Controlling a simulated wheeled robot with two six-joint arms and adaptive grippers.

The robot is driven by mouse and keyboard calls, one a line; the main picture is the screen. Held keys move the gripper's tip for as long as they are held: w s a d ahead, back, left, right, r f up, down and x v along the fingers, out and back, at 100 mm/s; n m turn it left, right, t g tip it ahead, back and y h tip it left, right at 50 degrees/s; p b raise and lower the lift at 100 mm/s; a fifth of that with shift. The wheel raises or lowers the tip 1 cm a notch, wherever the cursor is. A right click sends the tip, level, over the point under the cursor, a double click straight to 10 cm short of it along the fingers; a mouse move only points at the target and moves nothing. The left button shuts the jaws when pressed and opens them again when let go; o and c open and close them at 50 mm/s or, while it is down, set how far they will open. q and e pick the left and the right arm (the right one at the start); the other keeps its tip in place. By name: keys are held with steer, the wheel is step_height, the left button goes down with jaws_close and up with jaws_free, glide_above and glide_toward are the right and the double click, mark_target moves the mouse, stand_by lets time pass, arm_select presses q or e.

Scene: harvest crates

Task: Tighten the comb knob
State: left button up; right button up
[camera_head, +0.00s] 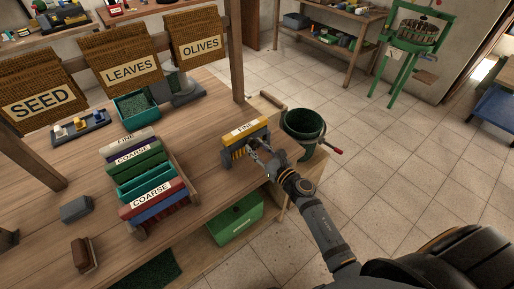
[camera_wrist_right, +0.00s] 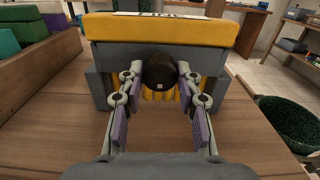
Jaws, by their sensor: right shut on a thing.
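The comb (camera_head: 246,137) is a yellow-topped block labelled FINE, standing near the right end of the wooden bench. In the right wrist view the yellow comb block (camera_wrist_right: 215,30) fills the top, with yellow teeth below it in a grey frame. The dark round comb knob (camera_wrist_right: 159,72) faces the wrist camera at the middle. My right gripper (camera_head: 257,151) is at the comb's front. In the wrist view its two fingers (camera_wrist_right: 159,80) are shut on the knob, one on each side. The knob is hidden behind the gripper in the head view. My left gripper is out of view.
A dark green bucket (camera_head: 303,124) with a red-tipped handle stands close right of the comb. Boxes labelled COARSE (camera_head: 153,196) sit in a rack to the left. A green crate (camera_head: 236,219) is below the bench edge. Bare bench top (camera_head: 205,150) lies left of the comb.

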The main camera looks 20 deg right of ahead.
steer(key=m+p, duration=0.1)
steer(key=m, duration=0.3)
steer(key=shift+r+m+p, duration=0.1)
steer(key=shift+m+p, duration=0.2)
steer(key=m+p, duration=0.2)
steer(key=m, duration=0.2)
steer(key=shift+a+m, duration=0.1)
steer(key=shift+m, duration=0.2)
steer(key=m+p, duration=0.2)
steer(key=m, duration=0.2)
steer(key=shift+m+p, duration=1.05)
steer(key=shift+m, duration=1.45)
steer(key=o, duration=0.9)
steer(key=shift+o, duration=1.3)
steer(key=shift+s, duration=0.1)
